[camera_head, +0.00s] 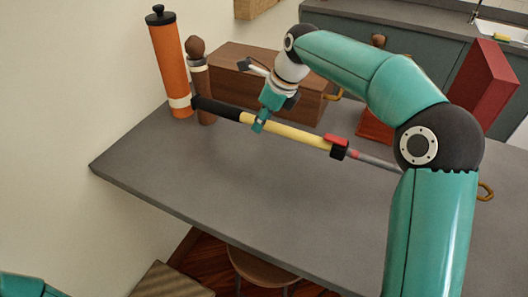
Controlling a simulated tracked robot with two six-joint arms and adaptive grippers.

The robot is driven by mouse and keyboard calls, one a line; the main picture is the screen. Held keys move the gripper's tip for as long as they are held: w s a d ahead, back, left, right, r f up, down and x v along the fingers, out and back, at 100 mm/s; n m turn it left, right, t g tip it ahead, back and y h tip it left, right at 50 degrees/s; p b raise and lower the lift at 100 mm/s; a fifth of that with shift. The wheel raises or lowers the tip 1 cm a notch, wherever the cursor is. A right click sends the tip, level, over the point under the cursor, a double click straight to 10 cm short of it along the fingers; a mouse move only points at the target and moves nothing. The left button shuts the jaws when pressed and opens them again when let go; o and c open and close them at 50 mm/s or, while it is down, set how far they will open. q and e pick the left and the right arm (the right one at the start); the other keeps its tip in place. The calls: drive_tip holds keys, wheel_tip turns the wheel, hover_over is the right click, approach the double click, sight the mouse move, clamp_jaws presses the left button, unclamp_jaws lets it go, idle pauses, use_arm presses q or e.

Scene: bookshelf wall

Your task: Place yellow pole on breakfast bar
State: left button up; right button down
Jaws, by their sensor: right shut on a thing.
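The yellow pole (292,132) has a black grip at its left end, a red and black clamp and a thin grey shaft running right behind my right arm. The shaft's far end is hidden. My right gripper (261,121) is shut on the pole near where black meets yellow. The pole lies over the grey breakfast bar (230,172); I cannot tell if it touches the top. My left gripper is out of view; only a teal part of my left arm shows at the bottom left.
An orange cylinder (167,62) and a brown mill (203,90) stand near the pole's black end. A wooden box (235,72) and a red box (481,88) stand behind. A stool (262,270) is below the front edge. The bar's front left is clear.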

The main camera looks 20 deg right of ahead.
sight(277, 124)
wheel_tip(277, 124, down, 10)
drive_tip(key=shift+r, duration=0.1)
drive_tip(key=c, duration=0.9)
unclamp_jaws()
drive_tip(key=shift+c, duration=0.2)
drive_tip(key=shift+r, duration=0.1)
drive_tip(key=v, duration=1)
drive_tip(key=shift+r, duration=0.25)
drive_tip(key=shift+s+d+r, duration=0.2)
drive_tip(key=shift+s+r, duration=0.1)
drive_tip(key=shift+r, duration=0.25)
